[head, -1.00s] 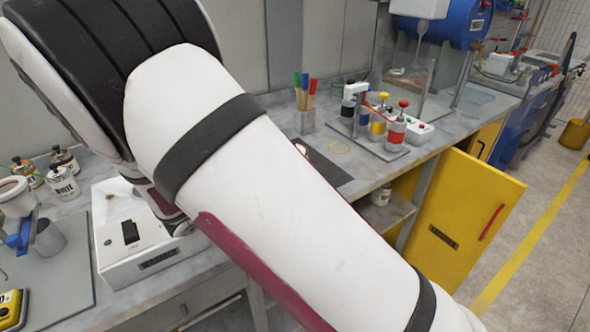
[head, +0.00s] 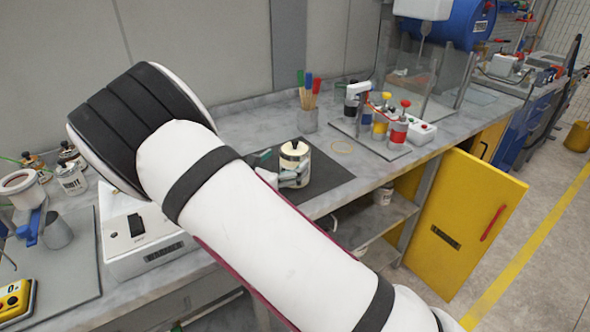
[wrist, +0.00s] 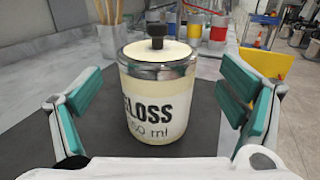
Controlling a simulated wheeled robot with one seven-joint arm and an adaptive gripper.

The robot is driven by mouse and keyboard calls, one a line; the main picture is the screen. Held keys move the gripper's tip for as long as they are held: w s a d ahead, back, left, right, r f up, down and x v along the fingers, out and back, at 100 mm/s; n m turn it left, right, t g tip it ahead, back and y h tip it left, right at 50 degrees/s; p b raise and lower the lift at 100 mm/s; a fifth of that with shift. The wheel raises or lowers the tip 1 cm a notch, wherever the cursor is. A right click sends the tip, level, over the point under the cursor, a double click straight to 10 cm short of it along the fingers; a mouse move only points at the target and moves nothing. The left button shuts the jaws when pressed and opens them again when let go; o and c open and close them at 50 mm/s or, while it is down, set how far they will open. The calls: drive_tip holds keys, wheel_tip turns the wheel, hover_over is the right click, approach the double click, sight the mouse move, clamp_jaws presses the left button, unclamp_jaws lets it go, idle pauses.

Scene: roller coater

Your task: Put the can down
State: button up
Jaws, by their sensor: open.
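The can (wrist: 157,108) is cream with a metal rim, a black knob on its lid and the words GLOSS and 50 ml. It stands upright on a dark mat (wrist: 28,140). In the head view the can (head: 294,155) is on the dark mat (head: 330,179) on the counter. My gripper (wrist: 158,110) is open, with a teal-padded finger on each side of the can and a visible gap at both sides. In the head view my arm hides part of the mat, and only part of my gripper (head: 280,168) shows.
Behind the mat stand a cup of brushes (head: 309,120) and a rack (head: 370,140) with several coloured bottles. A white box (head: 140,240) is at the left. Below, a yellow cabinet door (head: 464,222) stands open.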

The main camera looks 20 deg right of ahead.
sight(295, 148)
drive_tip(key=x, duration=0.5)
drive_tip(key=shift+w+r, duration=0.15)
drive_tip(key=c, duration=1.9)
drive_tip(key=shift+c, duration=0.8)
drive_tip(key=shift+r, duration=0.1)
